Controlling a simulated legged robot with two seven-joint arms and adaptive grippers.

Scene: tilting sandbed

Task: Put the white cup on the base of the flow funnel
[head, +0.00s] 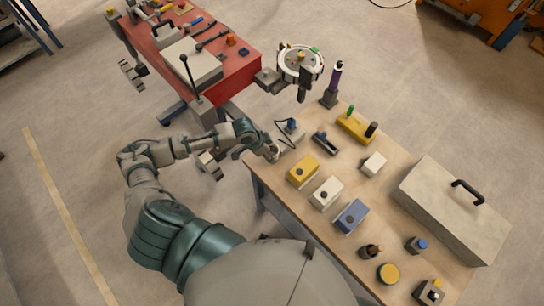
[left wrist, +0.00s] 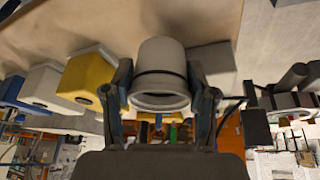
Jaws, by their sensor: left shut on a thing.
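My left gripper (head: 274,151) is at the near left edge of the wooden table. In the left wrist view, the left gripper (left wrist: 160,100) is shut on the white cup (left wrist: 160,65), with one finger on each side and the cup's dark-banded rim facing the camera. My right gripper is not in view.
Yellow (head: 303,172), white (head: 327,194) and blue (head: 351,216) boxes stand in a row right of the gripper. A dark tool holder (head: 326,143) and small white block (head: 374,164) lie farther back. A large grey case (head: 452,211) takes up the right side.

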